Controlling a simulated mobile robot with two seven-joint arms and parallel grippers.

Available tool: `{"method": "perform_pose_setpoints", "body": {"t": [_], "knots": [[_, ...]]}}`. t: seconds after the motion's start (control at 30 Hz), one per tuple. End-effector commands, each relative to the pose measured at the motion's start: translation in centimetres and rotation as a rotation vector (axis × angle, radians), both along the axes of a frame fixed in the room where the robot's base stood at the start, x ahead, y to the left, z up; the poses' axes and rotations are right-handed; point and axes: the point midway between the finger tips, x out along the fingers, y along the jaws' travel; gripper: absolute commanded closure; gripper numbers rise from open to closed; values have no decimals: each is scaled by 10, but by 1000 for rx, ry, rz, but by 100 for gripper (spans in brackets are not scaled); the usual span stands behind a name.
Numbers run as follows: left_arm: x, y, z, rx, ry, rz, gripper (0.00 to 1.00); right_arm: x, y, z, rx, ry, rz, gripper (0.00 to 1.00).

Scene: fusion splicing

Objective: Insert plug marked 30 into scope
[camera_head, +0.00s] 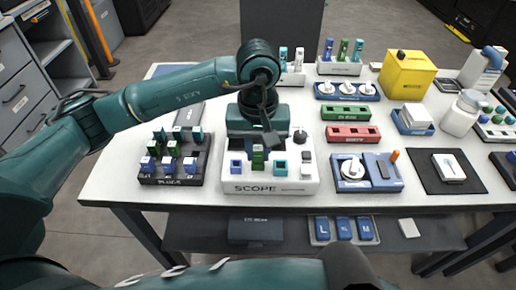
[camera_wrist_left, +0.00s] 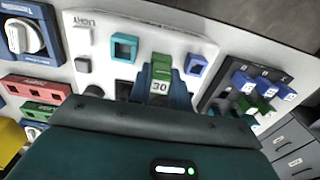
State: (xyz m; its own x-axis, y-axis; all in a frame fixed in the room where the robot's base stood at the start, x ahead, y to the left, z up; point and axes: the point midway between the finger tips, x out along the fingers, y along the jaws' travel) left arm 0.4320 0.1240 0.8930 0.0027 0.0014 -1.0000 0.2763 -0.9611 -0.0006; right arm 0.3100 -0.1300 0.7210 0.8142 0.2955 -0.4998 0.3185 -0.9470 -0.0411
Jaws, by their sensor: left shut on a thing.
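The white scope (camera_head: 240,187) stands at the table's front edge, with a blue port (camera_head: 237,168) on the left and a teal port (camera_head: 280,168) on the right. My left gripper (camera_head: 258,143) is over it, pointing down. It is shut on a green plug (camera_head: 258,160). In the left wrist view the plug's label reads 30 (camera_wrist_left: 160,87), between the gripper's fingers. The plug lines up with the middle of the port row, between the teal port (camera_wrist_left: 124,46) and the blue port (camera_wrist_left: 196,64). I cannot tell how deep it sits.
A dark rack (camera_head: 172,180) with several blue, green and teal plugs stands just left of the scope. Green (camera_head: 352,113) and red (camera_head: 352,134) trays, a blue fixture (camera_head: 383,187) and a yellow box (camera_head: 407,75) are to the right.

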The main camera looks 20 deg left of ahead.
Motion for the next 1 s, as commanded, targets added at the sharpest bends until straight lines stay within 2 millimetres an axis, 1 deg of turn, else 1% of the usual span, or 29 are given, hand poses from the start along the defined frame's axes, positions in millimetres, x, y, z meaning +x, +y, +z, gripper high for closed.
{"method": "perform_pose_setpoints", "body": {"t": [0.03, 0.2, 0.23, 0.5, 0.77, 0.87, 1.0], "knots": [[0, 0, 0, 0, 0, 0, 97, -7, 1, -9, -5, 27, 4, 100], [0, 0, 0, 0, 0, 0, 97, -7, 1, -9, -5, 27, 4, 100], [0, 0, 0, 0, 0, 0, 78, -7, 1, -9, -5, 27, 4, 100], [0, 0, 0, 0, 0, 0, 56, -7, 1, -9, -5, 27, 4, 100], [0, 0, 0, 0, 0, 0, 55, -7, 1, -8, -5, 27, 4, 100], [0, 0, 4, 0, -1, 0, 55, -7, 1, -7, -5, 27, 4, 100], [0, 0, 15, 0, 0, -1, 55, -7, 1, -3, -5, 27, 4, 100]]}}
